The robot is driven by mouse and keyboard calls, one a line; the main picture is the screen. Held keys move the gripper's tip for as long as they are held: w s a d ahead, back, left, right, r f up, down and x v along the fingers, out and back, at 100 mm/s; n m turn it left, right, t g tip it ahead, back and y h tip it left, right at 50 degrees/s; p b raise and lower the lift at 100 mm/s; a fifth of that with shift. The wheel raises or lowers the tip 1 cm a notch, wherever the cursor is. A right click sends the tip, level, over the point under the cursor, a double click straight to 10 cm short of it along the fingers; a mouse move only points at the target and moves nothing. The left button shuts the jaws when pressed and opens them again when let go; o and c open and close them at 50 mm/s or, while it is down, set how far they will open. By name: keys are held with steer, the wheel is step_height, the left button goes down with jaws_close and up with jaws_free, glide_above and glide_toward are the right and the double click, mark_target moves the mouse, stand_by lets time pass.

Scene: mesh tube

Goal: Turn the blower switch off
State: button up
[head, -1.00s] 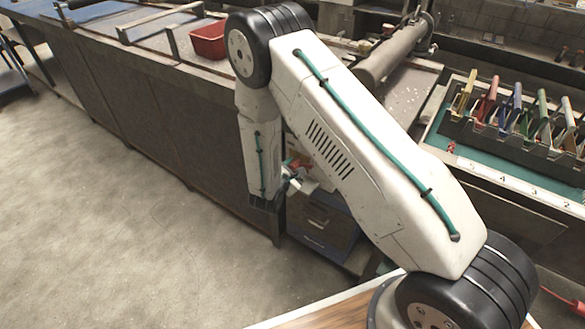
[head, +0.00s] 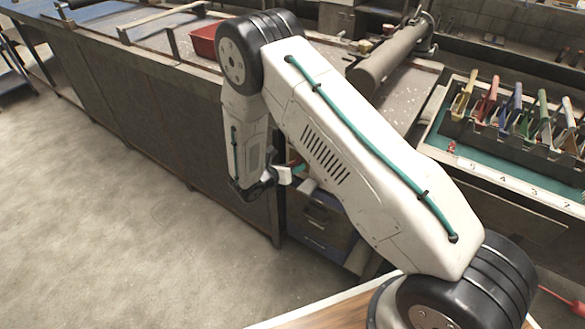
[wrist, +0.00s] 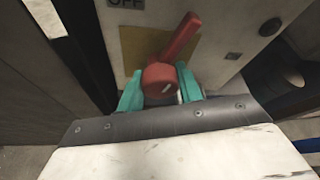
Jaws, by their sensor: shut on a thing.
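The blower switch is a red rotary handle (wrist: 178,40) with a round red hub (wrist: 160,77), on a pale plate with a tan backing, in the wrist view. The handle points up and slightly right. A label reading "OFF" (wrist: 126,3) shows at the top edge, left of the handle's tip. My gripper (wrist: 160,73) has its two teal fingers on either side of the hub, shut on it. In the head view my forearm and wrist hide most of the switch; a little red shows beside the wrist.
The long bench (head: 150,115) runs along the left, with a red bin (head: 204,41) on top. A drawer unit (head: 322,225) stands below the bench end. A rack of colored-handled tools (head: 515,125) is at the right. The concrete floor at left is clear.

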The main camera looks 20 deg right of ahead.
steer(key=shift+s+f+n+g+h, duration=0.15)
steer(key=shift+n+g+h, duration=0.35)
steer(key=shift+n, duration=0.7)
steer(key=o, duration=1)
steer(key=shift+d, duration=0.1)
steer(key=shift+a+r, duration=0.25)
steer(key=shift+a, duration=0.25)
steer(key=v, duration=0.6)
steer(key=shift+s+a, duration=0.3)
steer(key=shift+a, duration=0.05)
